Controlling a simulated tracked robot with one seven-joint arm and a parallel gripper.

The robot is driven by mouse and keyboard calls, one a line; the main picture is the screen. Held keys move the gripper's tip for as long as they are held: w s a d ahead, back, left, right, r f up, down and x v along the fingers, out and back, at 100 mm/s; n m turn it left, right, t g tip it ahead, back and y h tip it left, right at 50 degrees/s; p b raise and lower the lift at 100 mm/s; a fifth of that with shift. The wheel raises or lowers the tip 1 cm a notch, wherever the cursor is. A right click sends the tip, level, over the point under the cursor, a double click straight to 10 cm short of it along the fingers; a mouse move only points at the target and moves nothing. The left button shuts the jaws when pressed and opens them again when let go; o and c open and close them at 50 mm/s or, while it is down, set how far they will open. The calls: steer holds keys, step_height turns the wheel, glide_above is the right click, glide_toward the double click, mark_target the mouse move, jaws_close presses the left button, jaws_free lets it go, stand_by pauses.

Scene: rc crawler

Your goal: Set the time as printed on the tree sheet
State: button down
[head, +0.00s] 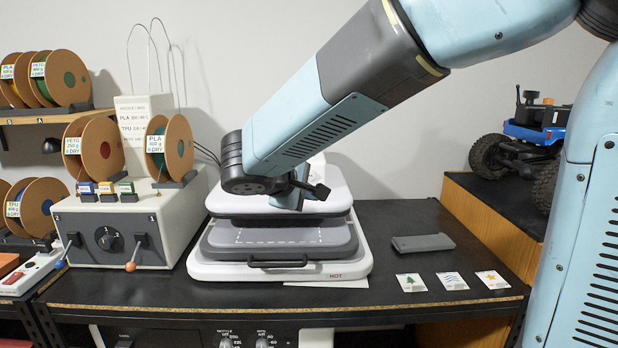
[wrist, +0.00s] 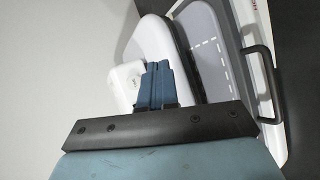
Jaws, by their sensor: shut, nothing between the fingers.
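The tree sheet (head: 411,283) is a small white card with a green tree, lying on the black bench at the front right. Any time printed on it is too small to read. A white and grey heat press (head: 200,265), marked HOT, stands mid-bench with its upper part (head: 338,198) over a grey pad with a dashed outline. My gripper (head: 318,190) is in front of that upper part. In the wrist view my gripper (wrist: 158,68) is shut and empty, its fingers beside a white housing (wrist: 126,84) with a small dark marking. My arm hides part of the press.
A wave sheet (head: 452,281) and a star sheet (head: 487,280) lie beside the tree sheet. A flat grey block (head: 423,242) lies behind them. A spool dryer box (head: 75,225) with knobs and levers stands left. A blue crawler (head: 525,140) sits on a raised stand right.

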steer(key=shift+w, duration=0.1)
steer(key=shift+w+d, duration=0.2)
steer(key=shift+w, duration=4.1)
steer(key=shift+w, duration=0.1)
steer(key=shift+w, duration=0.3)
steer(key=shift+w, duration=0.4)
steer(key=shift+s, duration=0.85)
steer(key=shift+s, duration=0.1)
steer(key=shift+s+a, duration=0.1)
steer(key=shift+s, duration=2.3)
